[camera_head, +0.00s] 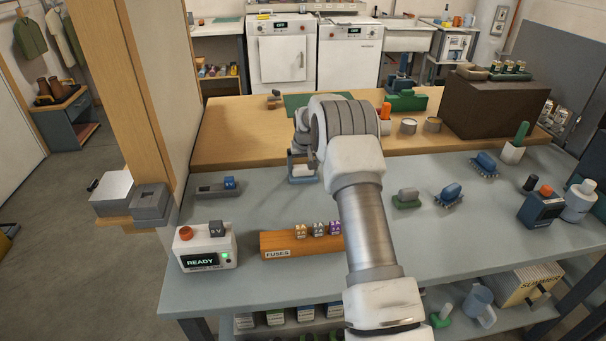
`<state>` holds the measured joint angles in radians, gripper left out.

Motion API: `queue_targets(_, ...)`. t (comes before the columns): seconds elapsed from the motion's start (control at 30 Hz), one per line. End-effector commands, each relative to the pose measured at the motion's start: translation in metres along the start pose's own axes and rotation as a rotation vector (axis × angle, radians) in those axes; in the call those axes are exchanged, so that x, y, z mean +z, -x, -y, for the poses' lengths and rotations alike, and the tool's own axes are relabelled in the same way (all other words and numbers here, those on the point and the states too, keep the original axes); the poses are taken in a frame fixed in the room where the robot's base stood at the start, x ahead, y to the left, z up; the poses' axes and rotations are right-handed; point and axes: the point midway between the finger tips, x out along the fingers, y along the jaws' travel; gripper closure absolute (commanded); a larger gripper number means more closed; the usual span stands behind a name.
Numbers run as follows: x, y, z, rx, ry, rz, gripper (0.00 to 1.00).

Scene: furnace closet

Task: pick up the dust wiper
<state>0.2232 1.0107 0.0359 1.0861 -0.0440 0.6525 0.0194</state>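I cannot tell for certain which object is the dust wiper. Two blue-topped pieces with grey, bristly undersides lie on the right of the grey bench: a nearer one (449,194) and a farther one (485,163). A small grey block on a green base (407,198) sits just left of the nearer one. My arm reaches up from the bottom over the bench and bends down to the left. My gripper (302,172) is low over the bench's back middle, left of these pieces. A small blue and white shape shows there. The fingers are too small and covered to read.
A fuse holder (290,245) and a READY box (206,246) stand at the front left. A dark brown block (496,103) stands on the raised wooden shelf (235,125). A blue device (541,206) and a white bottle (579,201) stand at right. A wooden post (118,90) rises at left.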

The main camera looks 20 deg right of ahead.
Motion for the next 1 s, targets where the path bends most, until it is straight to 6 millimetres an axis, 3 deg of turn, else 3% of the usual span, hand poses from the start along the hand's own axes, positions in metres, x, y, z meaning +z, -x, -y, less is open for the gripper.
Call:
queue_targets(0.03,0.000,0.000,0.000,0.000,0.000,0.000,0.31)
queue_targets(0.23,0.000,0.000,0.000,0.000,0.000,0.000,0.67)
queue_targets(0.57,-0.002,0.004,0.000,0.000,0.000,-0.001,0.68)
queue_targets(0.87,-0.018,0.040,0.000,0.000,0.000,-0.006,0.68)
queue_targets(1.0,-0.019,0.056,-0.029,0.002,-0.005,-0.003,0.68)
